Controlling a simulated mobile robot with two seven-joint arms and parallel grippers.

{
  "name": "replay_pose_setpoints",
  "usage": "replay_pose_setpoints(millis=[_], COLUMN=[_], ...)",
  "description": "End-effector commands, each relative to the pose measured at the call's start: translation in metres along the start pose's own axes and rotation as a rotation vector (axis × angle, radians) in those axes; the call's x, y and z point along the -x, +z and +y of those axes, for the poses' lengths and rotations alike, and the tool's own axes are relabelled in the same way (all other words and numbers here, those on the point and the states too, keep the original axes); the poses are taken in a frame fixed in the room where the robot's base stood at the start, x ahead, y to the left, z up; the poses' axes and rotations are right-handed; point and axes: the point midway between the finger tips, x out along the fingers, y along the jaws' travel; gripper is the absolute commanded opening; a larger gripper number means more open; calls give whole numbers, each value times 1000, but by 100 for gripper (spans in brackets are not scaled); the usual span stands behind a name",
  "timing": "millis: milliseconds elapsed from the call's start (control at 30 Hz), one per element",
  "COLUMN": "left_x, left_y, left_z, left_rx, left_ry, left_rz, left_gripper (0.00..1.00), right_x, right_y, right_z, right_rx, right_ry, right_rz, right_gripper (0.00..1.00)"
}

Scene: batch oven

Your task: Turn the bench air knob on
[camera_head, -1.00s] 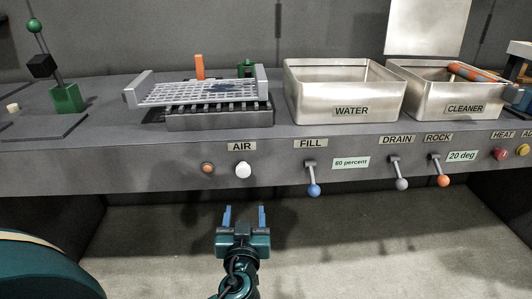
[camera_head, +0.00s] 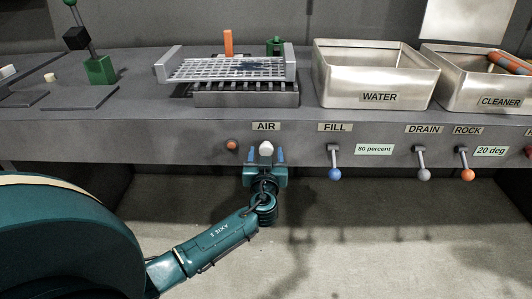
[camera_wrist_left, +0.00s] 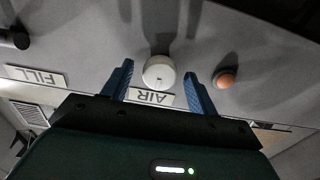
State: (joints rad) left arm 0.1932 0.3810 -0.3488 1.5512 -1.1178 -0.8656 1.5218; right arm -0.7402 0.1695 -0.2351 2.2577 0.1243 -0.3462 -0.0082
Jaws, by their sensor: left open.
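The air knob (camera_head: 266,149) is a white round knob on the bench's front panel, below the AIR label (camera_head: 265,127). In the left wrist view the white knob (camera_wrist_left: 159,73) is between and a little beyond the two blue fingers. My left gripper (camera_head: 266,157) is open, with one finger on each side of the knob; I cannot tell whether either finger touches it. In the left wrist view the left gripper (camera_wrist_left: 160,85) holds nothing. An orange round indicator (camera_head: 232,145) is just left of the knob; it also shows in the wrist view (camera_wrist_left: 225,78). My right gripper is not in view.
To the right are the FILL lever (camera_head: 334,164), the DRAIN lever (camera_head: 423,166) and the ROCK lever (camera_head: 465,165). On the bench stand a mesh rack (camera_head: 190,72), a WATER basin (camera_head: 345,91) and a CLEANER basin (camera_head: 460,92). The floor below is clear.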

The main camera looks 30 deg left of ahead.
Motion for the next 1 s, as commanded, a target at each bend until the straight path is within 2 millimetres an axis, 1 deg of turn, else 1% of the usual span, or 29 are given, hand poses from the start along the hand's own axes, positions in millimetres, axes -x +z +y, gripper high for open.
replay_pose_setpoints(millis=[100,333,367,867,1000], left_x=[-4,-5,-5,-4,-4], left_y=[0,0,0,0,0], left_z=[0,0,0,0,0], left_rx=[0,0,0,0,-3], left_ry=[0,1,0,0,0], left_rz=[0,-1,-1,-1,-1], left_gripper=[59,59,57,16,15], right_x=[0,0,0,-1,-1], right_y=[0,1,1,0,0], right_z=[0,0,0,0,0], right_rx=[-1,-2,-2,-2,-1], right_ry=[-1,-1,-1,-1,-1], right_rz=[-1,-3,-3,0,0], right_gripper=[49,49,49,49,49])
